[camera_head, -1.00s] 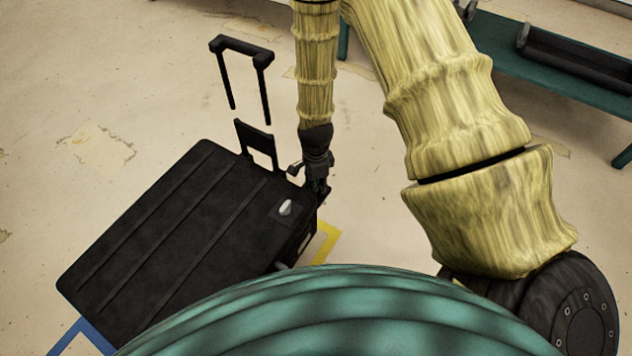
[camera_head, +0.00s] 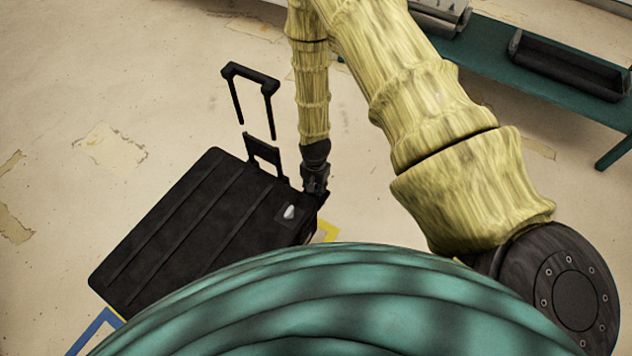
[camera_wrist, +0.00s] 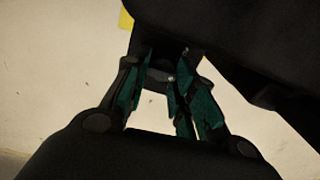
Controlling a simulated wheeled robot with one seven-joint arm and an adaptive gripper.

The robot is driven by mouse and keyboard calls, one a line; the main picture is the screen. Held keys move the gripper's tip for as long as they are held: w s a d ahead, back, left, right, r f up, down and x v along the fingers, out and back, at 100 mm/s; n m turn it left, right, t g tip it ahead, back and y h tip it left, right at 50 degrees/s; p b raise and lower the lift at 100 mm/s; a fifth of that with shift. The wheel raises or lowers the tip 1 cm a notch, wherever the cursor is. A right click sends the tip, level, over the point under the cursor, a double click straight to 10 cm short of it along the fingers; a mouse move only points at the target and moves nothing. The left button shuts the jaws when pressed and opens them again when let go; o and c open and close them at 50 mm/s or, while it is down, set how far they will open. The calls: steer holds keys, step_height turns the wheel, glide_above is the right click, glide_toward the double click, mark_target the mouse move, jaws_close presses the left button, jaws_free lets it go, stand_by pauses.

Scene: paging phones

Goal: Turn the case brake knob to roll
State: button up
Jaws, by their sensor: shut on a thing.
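The black case (camera_head: 190,225) lies flat on the floor in the head view. A small pale knob (camera_head: 289,212) sits on a dark square plate near its right corner. My gripper (camera_head: 318,190) is at the case's right edge, just beyond the knob and apart from it. In the wrist view, my gripper's green-padded fingers (camera_wrist: 162,75) are closed on a dark part of the case (camera_wrist: 158,76). I cannot tell exactly which part it is. The knob is not visible in the wrist view.
The case's pull handle (camera_head: 250,75) stands up at its far end. Blue tape (camera_head: 95,330) and yellow tape (camera_head: 328,232) mark the floor by the case. A teal bench (camera_head: 490,60) with a dark tray (camera_head: 570,65) stands at back right. Floor left of the case is clear.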

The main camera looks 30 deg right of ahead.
steer(key=n+p, duration=0.1)
steer(key=n, duration=0.1)
steer(key=n+p, duration=0.2)
steer(key=shift+w+a+r+n, duration=0.1)
steer(key=shift+w+r+n, duration=0.05)
steer(key=shift+n, duration=0.15)
steer(key=shift+w+a+n+p, duration=0.1)
steer(key=shift+n+p, duration=1.15)
steer(key=shift+n, duration=0.65)
steer(key=o, duration=0.8)
steer(key=shift+c, duration=0.2)
step_height(320, 180, up, 12)
steer(key=shift+f, duration=0.2)
